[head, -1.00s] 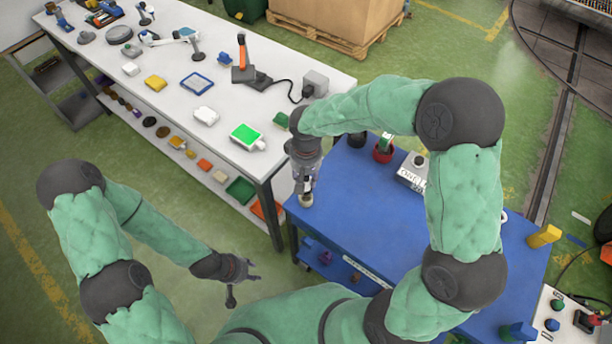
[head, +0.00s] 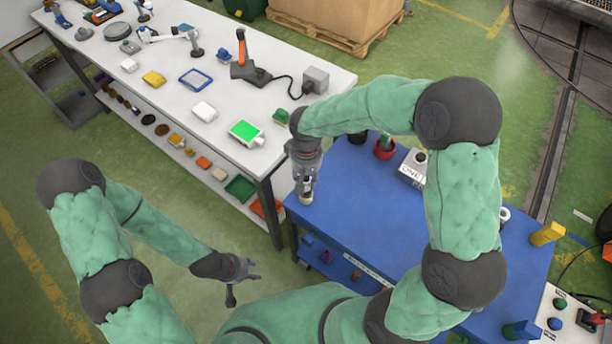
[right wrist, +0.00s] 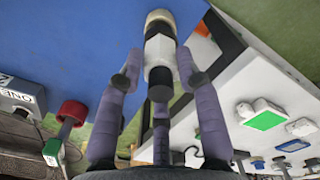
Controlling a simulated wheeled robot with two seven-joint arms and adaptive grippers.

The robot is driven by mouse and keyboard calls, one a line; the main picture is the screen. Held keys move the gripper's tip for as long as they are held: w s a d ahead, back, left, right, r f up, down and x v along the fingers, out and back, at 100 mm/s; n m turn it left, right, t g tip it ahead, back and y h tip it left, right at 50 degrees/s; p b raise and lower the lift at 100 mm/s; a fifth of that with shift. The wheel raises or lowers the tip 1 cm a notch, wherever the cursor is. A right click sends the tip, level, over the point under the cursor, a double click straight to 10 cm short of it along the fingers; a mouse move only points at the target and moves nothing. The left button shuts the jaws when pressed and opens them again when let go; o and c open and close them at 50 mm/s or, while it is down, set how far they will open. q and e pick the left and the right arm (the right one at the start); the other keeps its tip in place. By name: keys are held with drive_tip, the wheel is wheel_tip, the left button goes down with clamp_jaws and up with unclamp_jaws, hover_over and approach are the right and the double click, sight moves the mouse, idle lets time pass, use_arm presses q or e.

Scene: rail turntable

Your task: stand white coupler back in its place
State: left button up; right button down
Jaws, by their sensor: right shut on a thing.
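The white coupler (right wrist: 160,48) is a short cylinder with white and dark bands and a pale end. My right gripper (right wrist: 160,82) is shut on it, with its fingers around the dark lower part in the right wrist view. In the head view the right gripper (head: 305,180) points down at the left corner of the blue table (head: 345,225). The coupler's pale end (head: 305,199) shows below the fingers, upright or nearly so. I cannot tell whether it touches the tabletop. My left gripper (head: 246,272) is open and empty, above the floor left of the blue table.
The white table (head: 290,130) lies close behind, with a green-topped box (head: 246,133) near its edge. The blue table's middle is clear.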

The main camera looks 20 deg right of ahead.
drive_tip(key=shift+f+b, duration=0.75)
drive_tip(key=shift+f, duration=0.25)
drive_tip(key=c, duration=0.8)
unclamp_jaws()
drive_tip(key=shift+o, duration=0.2)
wheel_tip(320, 180, up, 12)
drive_tip(key=shift+r, duration=0.1)
